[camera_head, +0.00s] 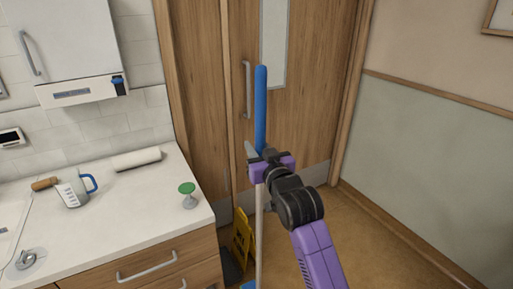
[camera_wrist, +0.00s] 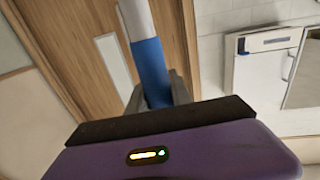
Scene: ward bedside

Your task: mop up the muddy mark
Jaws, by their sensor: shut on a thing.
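A mop stands nearly upright in the head view, with a blue grip (camera_head: 261,110) on top and a pale shaft (camera_head: 259,225) below. Its bottom end runs out at the lower picture edge, where a bit of blue shows. My gripper (camera_head: 256,165) is shut on the mop at the lower part of the blue grip. In the wrist view the blue grip (camera_wrist: 151,72) passes between the fingers of my gripper (camera_wrist: 160,92), with a pale part of the handle beyond it. I see no muddy mark in either view.
A yellow floor sign (camera_head: 243,238) stands close left of the shaft, by the counter end. The counter (camera_head: 130,205) at left holds a jug (camera_head: 75,188), a paper roll (camera_head: 137,160) and a green-topped item (camera_head: 187,189). A wooden door (camera_head: 208,80) is behind. Brown floor (camera_head: 375,245) at right is clear.

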